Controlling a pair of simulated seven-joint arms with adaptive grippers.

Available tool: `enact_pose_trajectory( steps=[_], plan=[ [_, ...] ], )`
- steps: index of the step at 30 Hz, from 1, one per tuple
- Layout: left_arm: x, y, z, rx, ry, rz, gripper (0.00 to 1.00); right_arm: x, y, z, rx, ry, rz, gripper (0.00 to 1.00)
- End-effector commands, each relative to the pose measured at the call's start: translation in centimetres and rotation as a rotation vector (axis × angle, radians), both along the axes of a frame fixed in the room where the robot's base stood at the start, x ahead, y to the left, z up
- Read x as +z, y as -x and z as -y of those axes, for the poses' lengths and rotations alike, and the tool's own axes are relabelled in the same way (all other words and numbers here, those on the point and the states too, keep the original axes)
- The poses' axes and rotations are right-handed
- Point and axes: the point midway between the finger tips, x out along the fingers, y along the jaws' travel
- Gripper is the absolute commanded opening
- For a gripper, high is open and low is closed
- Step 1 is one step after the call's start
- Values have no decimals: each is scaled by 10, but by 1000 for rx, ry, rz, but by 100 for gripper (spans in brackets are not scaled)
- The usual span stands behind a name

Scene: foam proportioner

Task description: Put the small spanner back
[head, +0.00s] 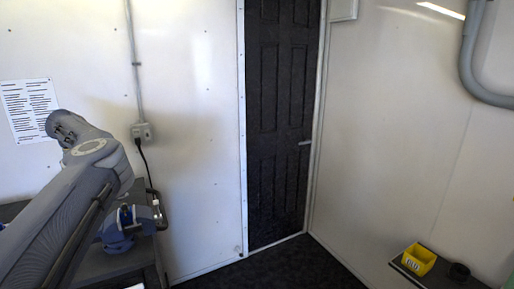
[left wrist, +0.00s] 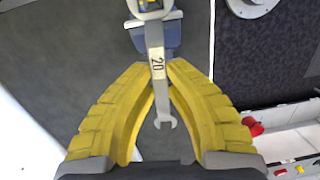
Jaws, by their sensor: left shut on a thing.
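In the left wrist view, my left gripper (left wrist: 158,66) has its yellow fingers closed on a grey spanner (left wrist: 157,90) marked "20". The spanner's open jaw points toward the bottom of the picture, between the fingers. Its other end reaches up in front of a blue-grey part (left wrist: 168,38) near the top edge; I cannot tell whether they touch. In the head view my left arm comes in from the left, and its gripper and the spanner cannot be made out. My right gripper is in neither view.
In the head view, a blue device (head: 118,232) stands on a dark bench at left, beside the wall socket (head: 142,131). A yellow bin (head: 418,260) and a black round thing (head: 459,271) sit at lower right. A red item (left wrist: 252,126) shows in the wrist view.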

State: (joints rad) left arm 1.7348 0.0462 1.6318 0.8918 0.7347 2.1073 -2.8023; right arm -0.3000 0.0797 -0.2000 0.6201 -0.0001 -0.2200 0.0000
Motion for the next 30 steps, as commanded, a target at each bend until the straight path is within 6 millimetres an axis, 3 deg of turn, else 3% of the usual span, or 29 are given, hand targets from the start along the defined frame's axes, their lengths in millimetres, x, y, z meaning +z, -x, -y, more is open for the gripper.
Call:
enact_pose_trajectory(
  steps=[2, 3, 11, 18, 30],
  plan=[
    [12, 0, 0, 0, 0, 2, 0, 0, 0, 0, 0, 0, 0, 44],
    [-1, 1, 0, 1, 1, -5, 0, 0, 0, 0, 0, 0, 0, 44],
    [-37, 0, 0, 1, -1, -2, 0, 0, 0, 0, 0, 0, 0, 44],
    [-22, 0, 0, 1, 0, 0, 0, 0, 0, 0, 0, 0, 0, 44],
    [-21, 0, 0, 1, 0, 0, 0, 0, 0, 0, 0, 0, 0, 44]
  ],
)
